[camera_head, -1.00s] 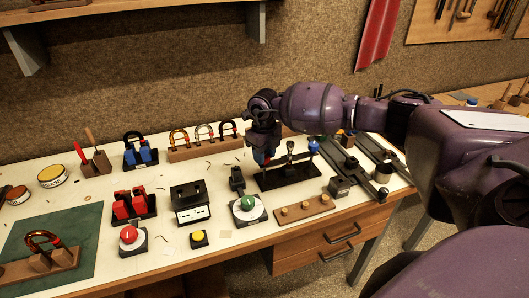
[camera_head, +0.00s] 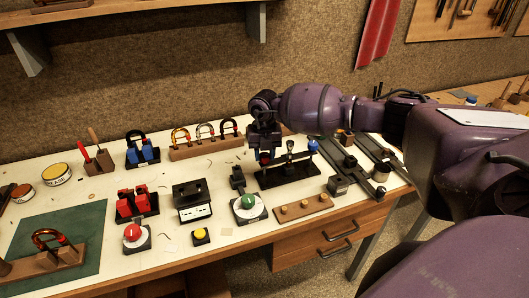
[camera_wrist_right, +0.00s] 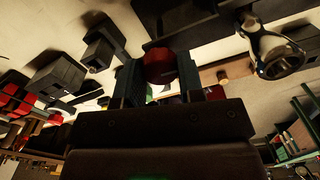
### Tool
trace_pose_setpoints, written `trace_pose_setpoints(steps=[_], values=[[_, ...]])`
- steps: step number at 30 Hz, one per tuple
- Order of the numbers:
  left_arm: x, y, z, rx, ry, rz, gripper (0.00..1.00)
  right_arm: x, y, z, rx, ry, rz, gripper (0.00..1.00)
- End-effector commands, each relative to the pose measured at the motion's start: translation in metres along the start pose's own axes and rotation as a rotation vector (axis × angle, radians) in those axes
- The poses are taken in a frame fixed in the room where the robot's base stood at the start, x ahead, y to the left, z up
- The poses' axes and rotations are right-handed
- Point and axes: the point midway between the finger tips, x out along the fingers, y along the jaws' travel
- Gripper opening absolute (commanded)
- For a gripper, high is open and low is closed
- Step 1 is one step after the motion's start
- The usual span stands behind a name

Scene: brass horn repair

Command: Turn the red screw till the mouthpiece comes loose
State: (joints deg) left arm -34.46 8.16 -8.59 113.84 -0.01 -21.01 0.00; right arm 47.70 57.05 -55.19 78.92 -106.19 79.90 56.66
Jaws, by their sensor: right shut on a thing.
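The red screw (camera_head: 265,157) stands at the left end of a dark stand (camera_head: 288,178) on the workbench. In the right wrist view its round red head (camera_wrist_right: 160,65) sits between the two fingers. My right gripper (camera_head: 265,154) reaches down over the stand and is shut on that red head; the fingers (camera_wrist_right: 158,78) stand on both sides of it. My left gripper is not in view.
A green dial (camera_head: 248,202) and a wooden strip with pegs (camera_head: 303,208) lie in front of the stand. Dark metal rails (camera_head: 345,165) lie close on the right. A green mat (camera_head: 85,225) lies far left.

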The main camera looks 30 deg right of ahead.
Motion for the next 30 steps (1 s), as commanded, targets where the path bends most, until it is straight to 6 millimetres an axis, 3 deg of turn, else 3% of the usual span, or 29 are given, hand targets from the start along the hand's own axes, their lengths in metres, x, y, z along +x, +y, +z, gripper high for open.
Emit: trace_pose_setpoints(steps=[15, 16, 21, 30], values=[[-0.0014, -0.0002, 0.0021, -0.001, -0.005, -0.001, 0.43, -0.0026, 0.0001, 0.002, 0.022, -0.006, 0.002, 0.12], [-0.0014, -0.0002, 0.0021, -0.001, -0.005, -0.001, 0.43, -0.0026, 0.0001, 0.002, 0.022, -0.006, 0.002, 0.37], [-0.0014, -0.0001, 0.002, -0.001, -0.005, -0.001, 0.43, -0.0017, 0.0, 0.0013, 0.021, -0.004, 0.002, 0.61], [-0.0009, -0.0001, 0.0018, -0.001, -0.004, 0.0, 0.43, -0.0025, 0.0001, 0.0008, 0.021, -0.002, 0.001, 0.61]])
